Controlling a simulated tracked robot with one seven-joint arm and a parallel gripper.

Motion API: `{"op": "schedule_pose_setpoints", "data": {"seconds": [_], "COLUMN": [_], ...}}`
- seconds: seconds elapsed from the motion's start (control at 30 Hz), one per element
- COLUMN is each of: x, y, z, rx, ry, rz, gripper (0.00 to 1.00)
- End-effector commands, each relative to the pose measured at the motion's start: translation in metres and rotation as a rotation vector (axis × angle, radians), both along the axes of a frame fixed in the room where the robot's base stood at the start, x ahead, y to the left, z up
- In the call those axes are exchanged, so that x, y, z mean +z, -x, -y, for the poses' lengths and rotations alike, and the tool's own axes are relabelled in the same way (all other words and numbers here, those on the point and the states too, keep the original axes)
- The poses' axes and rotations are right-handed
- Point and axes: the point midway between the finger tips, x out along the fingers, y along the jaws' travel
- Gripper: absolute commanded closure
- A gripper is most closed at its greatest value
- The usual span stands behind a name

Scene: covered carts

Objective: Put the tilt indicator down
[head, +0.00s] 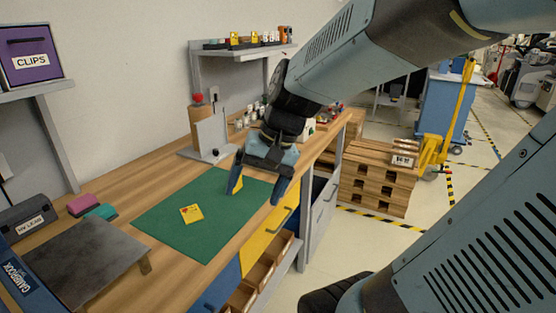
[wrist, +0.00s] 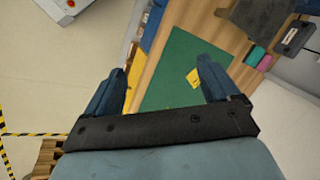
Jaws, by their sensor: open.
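A flat yellow card with a red mark, seemingly the tilt indicator (head: 192,213), lies on the green mat (head: 160,226) on the wooden bench. In the wrist view the yellow card (wrist: 193,76) shows on the mat, beside the right-hand fingertip. My gripper (head: 254,197) is open above the mat's right part, up and to the right of the card in the head view. The wrist view shows nothing held between the fingers of my gripper (wrist: 162,66). A small yellow patch (head: 238,185) shows by the left finger; I cannot tell what it is.
A grey metal plate (head: 85,255) and pink (head: 83,204) and teal blocks are left of the mat. A grey upright stand (head: 211,138) is behind it. Stacked pallets (head: 372,180) stand on the floor at right.

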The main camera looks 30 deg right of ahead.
Motion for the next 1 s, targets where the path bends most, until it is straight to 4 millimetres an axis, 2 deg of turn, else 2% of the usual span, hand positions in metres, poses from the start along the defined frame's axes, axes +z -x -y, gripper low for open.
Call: {"op": "schedule_pose_setpoints", "data": {"seconds": [0.2,0.43,1.0], "x": [0.031,0.056,0.06], "y": [0.017,0.025,0.026], "z": [0.024,0.045,0.049], "rx": [0.131,0.204,0.218], "ry": [0.25,0.414,0.445], "rz": [0.228,0.377,0.403], "gripper": [0.11,0.11,0.11]}}
